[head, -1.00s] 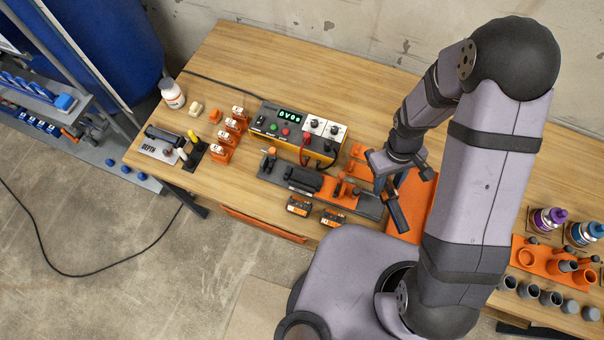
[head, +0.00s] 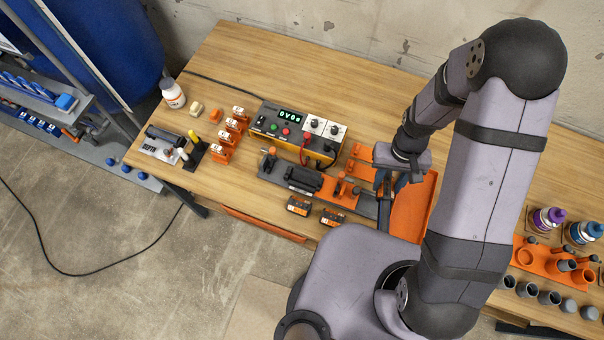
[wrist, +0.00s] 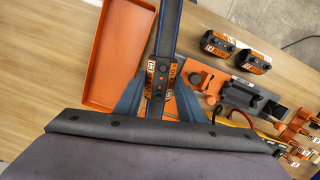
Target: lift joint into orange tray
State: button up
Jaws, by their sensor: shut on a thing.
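The orange tray (head: 412,212) lies flat on the bench below my forearm; in the wrist view its empty floor (wrist: 117,50) shows at upper left. My gripper (head: 386,182) is over the strip between the tray's left side and the grey fixture. In the wrist view its two blue-grey fingers (wrist: 160,97) close on a long dark bar (wrist: 170,28) with an orange, lettered piece (wrist: 160,75) between the fingers. This looks like the joint, but I cannot make out its full shape. The bar lies alongside the tray, and its height is unclear.
The grey and orange fixture (head: 305,178) sits left of the gripper, with a control box (head: 297,128) behind it. Two orange-black blocks (head: 298,206) lie in front. An orange rack (head: 548,262) with grey pipe pieces stands at right. Clear wood shows behind the control box.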

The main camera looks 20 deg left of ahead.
jog(key=m, duration=0.2)
jog(key=shift+w+d+m, duration=0.1)
jog(key=shift+d+m, duration=0.05)
jog(key=shift+m, duration=0.15)
jog(key=d, duration=0.8)
jog(key=shift+w+d+p, duration=0.2)
jog(key=shift+w+p, duration=0.05)
jog(key=shift+p, duration=0.1)
dwell(0.5)
jog(key=shift+f, duration=0.1)
jog(key=shift+f+b, duration=2.2)
jog(key=shift+f, duration=0.6)
jog(key=shift+f, duration=0.1)
jog(key=shift+f+b, duration=0.75)
jog(key=shift+f, duration=0.15)
jog(key=shift+f, duration=0.15)
